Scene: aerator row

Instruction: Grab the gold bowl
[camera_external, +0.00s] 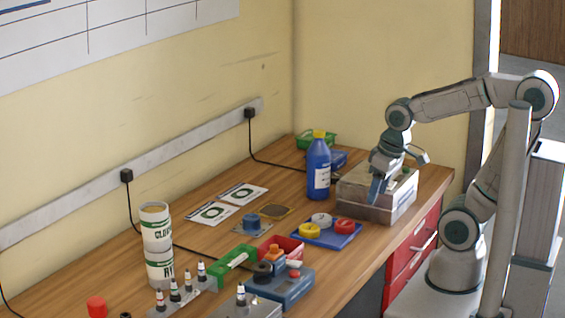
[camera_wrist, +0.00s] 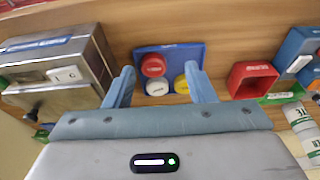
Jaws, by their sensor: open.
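I see nothing that is clearly a gold bowl. A yellow round piece (camera_external: 310,230) sits in a blue tray (camera_external: 326,241) with a white one (camera_external: 321,219) and a red one (camera_external: 345,226). A flat gold-brown round item (camera_external: 276,212) lies on the table left of the tray. In the wrist view the yellow piece (camera_wrist: 181,85) is close to the right finger, farther off than the fingertips. My gripper (camera_external: 376,188) is open and empty, in front of or over the metal box, right of the tray. Its fingers (camera_wrist: 160,70) frame the tray in the wrist view.
The metal box (camera_external: 400,203) stands beside the tray and a blue bottle (camera_external: 318,166) behind it. A red bin (camera_external: 285,247), a green bin (camera_external: 233,262) and a blue box (camera_external: 285,288) crowd the front. A white cylinder (camera_external: 158,262) stands left. Cards (camera_external: 243,194) lie flat.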

